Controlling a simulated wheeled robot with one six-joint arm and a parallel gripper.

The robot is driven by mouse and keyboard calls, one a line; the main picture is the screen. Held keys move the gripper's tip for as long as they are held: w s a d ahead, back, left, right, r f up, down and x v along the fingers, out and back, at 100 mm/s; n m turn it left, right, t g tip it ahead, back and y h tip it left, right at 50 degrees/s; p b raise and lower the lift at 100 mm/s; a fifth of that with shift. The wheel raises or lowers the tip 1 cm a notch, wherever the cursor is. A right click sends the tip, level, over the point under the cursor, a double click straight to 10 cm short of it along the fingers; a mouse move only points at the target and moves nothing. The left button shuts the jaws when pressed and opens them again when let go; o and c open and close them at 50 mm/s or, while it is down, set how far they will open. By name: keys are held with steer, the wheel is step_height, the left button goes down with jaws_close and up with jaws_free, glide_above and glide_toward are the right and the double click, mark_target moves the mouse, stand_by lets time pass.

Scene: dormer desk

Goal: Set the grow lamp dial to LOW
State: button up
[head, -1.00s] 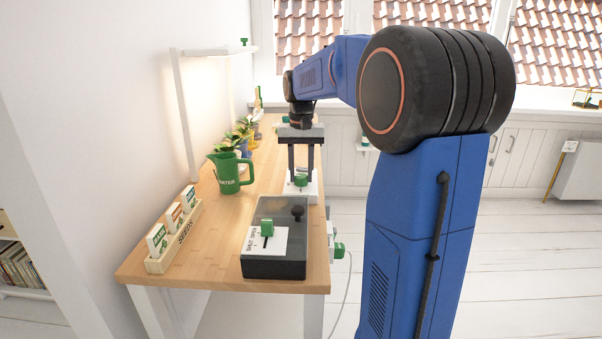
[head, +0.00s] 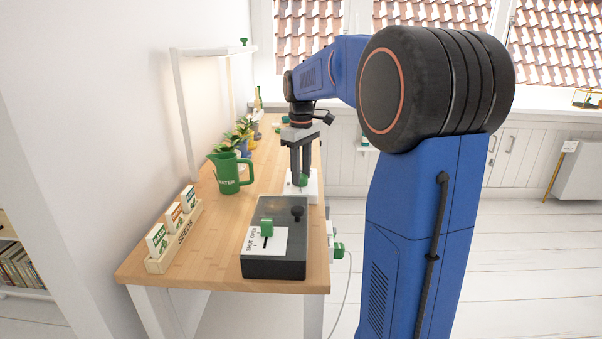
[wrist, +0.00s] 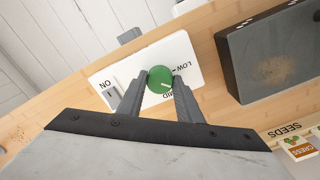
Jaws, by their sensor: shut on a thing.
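The grow lamp dial is a round green knob (wrist: 160,79) on a white panel (wrist: 117,75), which lies on the wooden desk. LOW and part of MID show beside the knob in the wrist view, and ON is by a switch (wrist: 112,97). A pale pointer line on the knob slants to the lower right; which label it meets is hard to tell. My gripper (wrist: 160,82) is shut on the knob, one finger on each side. In the head view my gripper (head: 301,182) points down over the panel (head: 311,188), and its fingers partly hide the knob.
A green watering jug (head: 228,175) and a seed rack (head: 176,240) stand to the left. Bare wood lies between rack and box.

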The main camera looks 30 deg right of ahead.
steer(key=n, duration=0.4)
steer(key=shift+n, duration=0.3)
steer(key=n, duration=0.4)
steer(key=shift+n, duration=0.3)
steer(key=o, duration=1)
steer(key=shift+o, duration=0.2)
step_height(320, 180, up, 18)
steer(key=shift+f, duration=0.25)
